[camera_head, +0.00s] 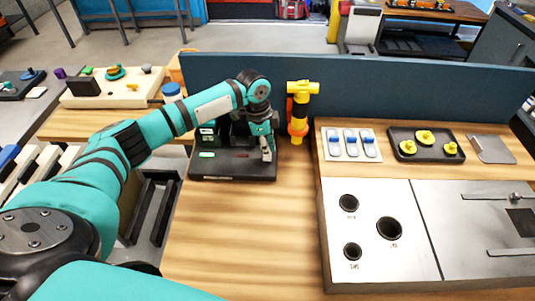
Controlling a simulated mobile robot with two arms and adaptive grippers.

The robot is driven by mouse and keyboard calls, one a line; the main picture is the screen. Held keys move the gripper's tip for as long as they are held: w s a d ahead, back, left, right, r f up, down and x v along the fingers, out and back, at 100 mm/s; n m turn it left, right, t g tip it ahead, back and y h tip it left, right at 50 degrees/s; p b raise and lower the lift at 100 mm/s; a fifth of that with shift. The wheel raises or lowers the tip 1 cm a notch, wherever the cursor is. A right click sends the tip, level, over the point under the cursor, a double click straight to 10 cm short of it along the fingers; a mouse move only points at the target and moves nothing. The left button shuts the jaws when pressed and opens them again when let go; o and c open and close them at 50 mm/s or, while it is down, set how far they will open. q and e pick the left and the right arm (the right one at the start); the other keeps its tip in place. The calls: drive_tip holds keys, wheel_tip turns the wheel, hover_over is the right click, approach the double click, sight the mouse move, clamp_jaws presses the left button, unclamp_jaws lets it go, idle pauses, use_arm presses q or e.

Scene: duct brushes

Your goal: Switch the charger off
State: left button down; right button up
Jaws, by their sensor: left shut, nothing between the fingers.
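The charger (225,168) is a black unit on the wooden bench, left of the picture's middle. A bright green light (207,154) glows at its front left. A small dull red mark shows farther right on its top. My left gripper (266,154) points down over the charger's right end, shut and empty, its tips close to the surface. I cannot tell whether they touch it. My left arm and wrist hide part of the charger's back. My right gripper is out of view.
A yellow and orange tool (298,112) stands just right of the charger, before the blue partition (400,88). Farther right are a panel of blue switches (352,156), a black tray (402,155) of yellow parts and a metal panel with round holes (370,265). The bench front is clear.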

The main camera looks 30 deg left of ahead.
sight(267, 157)
use_arm(q)
drive_tip(key=shift+f, duration=0.15)
idle(0.3)
drive_tip(key=shift+f+b, duration=0.4)
drive_tip(key=shift+f, duration=0.6)
drive_tip(key=shift+r, duration=0.15)
idle(0.3)
wheel_tip(267, 157, up, 7)
drive_tip(key=p, duration=0.7)
drive_tip(key=shift+p, duration=0.4)
drive_tip(key=shift+f, duration=0.2)
